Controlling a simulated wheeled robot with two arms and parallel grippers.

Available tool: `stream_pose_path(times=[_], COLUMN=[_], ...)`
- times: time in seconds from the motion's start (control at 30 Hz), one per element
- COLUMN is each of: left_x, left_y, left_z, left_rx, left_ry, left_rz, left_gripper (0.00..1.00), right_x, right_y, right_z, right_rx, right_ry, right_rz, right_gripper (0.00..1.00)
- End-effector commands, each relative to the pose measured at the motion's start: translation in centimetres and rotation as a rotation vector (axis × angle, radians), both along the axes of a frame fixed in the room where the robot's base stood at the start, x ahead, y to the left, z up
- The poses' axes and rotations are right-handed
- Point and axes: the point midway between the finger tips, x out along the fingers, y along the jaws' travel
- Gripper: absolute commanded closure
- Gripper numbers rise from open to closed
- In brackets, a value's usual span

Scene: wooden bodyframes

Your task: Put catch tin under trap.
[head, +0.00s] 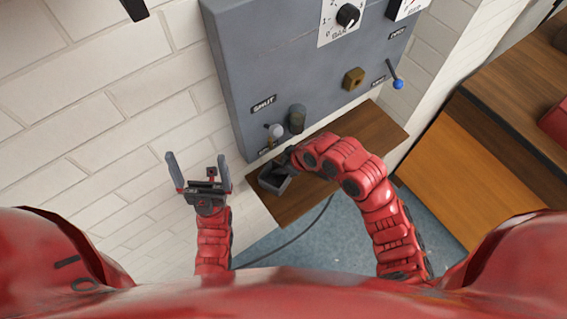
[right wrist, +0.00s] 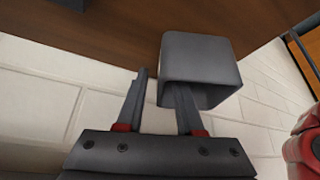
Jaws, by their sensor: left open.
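The catch tin (head: 275,180) is a small dark grey open box at the left part of the wooden shelf. It also shows in the right wrist view (right wrist: 200,58), its open side facing the camera. My right gripper (head: 289,157) is at the tin. One finger reaches into the tin and the other is outside its wall; whether they clamp the wall is unclear. My left gripper (head: 198,172) is open and empty, left of the shelf, apart from the tin. I take the dark cylinder (head: 297,118) low on the grey panel as the trap, but cannot be sure.
The grey panel (head: 260,60) is on the white brick wall above the shelf (head: 375,130). A silver-tipped lever (head: 275,131), a brass block (head: 353,78) and a blue-knobbed lever (head: 397,82) stick out from it. A cable (head: 295,240) hangs below. A wooden cabinet (head: 450,170) stands at right.

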Motion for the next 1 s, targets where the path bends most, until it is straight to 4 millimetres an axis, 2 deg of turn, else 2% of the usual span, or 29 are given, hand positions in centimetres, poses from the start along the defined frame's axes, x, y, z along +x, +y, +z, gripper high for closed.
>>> stream_pose_path(times=[0.07,0.13,0.27,0.5,0.6,0.73,1.0], left_x=[0.0,0.0,0.0,0.0,0.0,0.0,0.0], left_y=[0.0,0.0,0.0,0.0,0.0,0.0,0.0], left_z=[0.5,0.0,-0.6,-1.2,-1.4,-1.5,-1.6], left_rx=[0.000,0.000,0.000,0.000,0.000,0.000,0.000], left_ry=[0.000,0.000,0.000,0.000,0.000,0.000,0.000], left_rz=[0.000,0.000,0.000,0.000,0.000,0.000,0.000], left_gripper=[0.00,0.00,0.00,0.00,0.00,0.00,0.00], right_x=[0.0,-0.1,-0.6,-1.9,-2.3,-2.7,-3.2], right_y=[0.0,-0.4,-1.3,-3.6,-4.4,-4.9,-5.1], right_z=[0.6,0.9,2.7,7.6,9.0,10.1,10.6], right_rx=[-0.001,0.003,0.003,0.002,-0.001,0.000,-0.002], right_ry=[-0.001,-0.001,-0.006,-0.008,-0.007,-0.006,0.001], right_rz=[0.000,-0.003,-0.004,-0.004,-0.003,-0.002,0.000], right_gripper=[0.64,0.64,0.64,0.64,0.64,0.64,0.64])
